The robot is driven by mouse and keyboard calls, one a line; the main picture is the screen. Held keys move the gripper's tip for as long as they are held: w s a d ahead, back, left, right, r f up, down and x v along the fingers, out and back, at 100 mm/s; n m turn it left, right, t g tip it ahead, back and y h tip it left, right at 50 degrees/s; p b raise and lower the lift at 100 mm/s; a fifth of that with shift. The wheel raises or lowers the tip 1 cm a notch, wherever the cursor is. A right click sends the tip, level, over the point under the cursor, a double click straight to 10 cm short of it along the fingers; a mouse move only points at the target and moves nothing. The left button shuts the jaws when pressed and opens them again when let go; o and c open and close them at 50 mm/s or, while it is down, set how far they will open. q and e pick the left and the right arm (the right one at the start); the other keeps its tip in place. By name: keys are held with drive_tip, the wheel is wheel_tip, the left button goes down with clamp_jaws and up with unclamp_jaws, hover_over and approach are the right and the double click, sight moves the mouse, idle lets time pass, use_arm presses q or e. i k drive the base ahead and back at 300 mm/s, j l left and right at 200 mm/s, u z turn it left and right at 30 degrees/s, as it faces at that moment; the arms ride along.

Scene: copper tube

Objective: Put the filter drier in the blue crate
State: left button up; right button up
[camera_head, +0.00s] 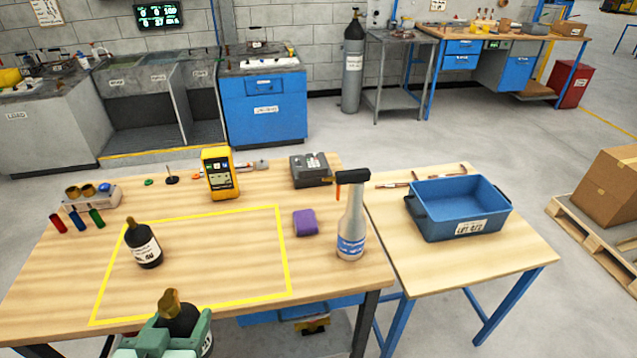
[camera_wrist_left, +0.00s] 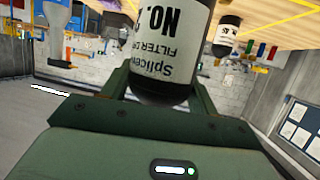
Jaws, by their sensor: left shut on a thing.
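My left gripper (camera_head: 178,330) is at the bottom of the head view, in front of the wooden table's near edge. It is shut on a filter drier (camera_head: 176,312), black with a copper-coloured top and a white label. In the left wrist view the label on the held filter drier (camera_wrist_left: 165,45) appears upside down and partly reads "FILTER DR". The blue crate (camera_head: 440,228) stands on the smaller right-hand table, far to the right of the gripper; its visible inside looks empty. My right gripper is not in view.
A similar black, white-labelled canister (camera_head: 145,245) stands inside the yellow outline. A spray bottle (camera_head: 352,225) stands at the table's right edge, between gripper and crate. A purple block (camera_head: 305,222), a yellow meter (camera_head: 218,175) and a grey device (camera_head: 310,170) stand farther back.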

sight(456, 207)
drive_tip(key=i+l, duration=0.15)
drive_tip(key=l, duration=0.45)
drive_tip(key=i+l, duration=0.1)
drive_tip(key=l, duration=0.55)
drive_tip(key=i+l+u, duration=0.1)
drive_tip(key=l, duration=0.5)
drive_tip(key=i+l, duration=0.15)
drive_tip(key=l, duration=0.45)
drive_tip(key=i+l, duration=0.1)
drive_tip(key=l, duration=0.55)
drive_tip(key=i+l, duration=0.3)
drive_tip(key=i+l+u, duration=0.1)
drive_tip(key=i+l, duration=0.2)
drive_tip(key=l, duration=0.25)
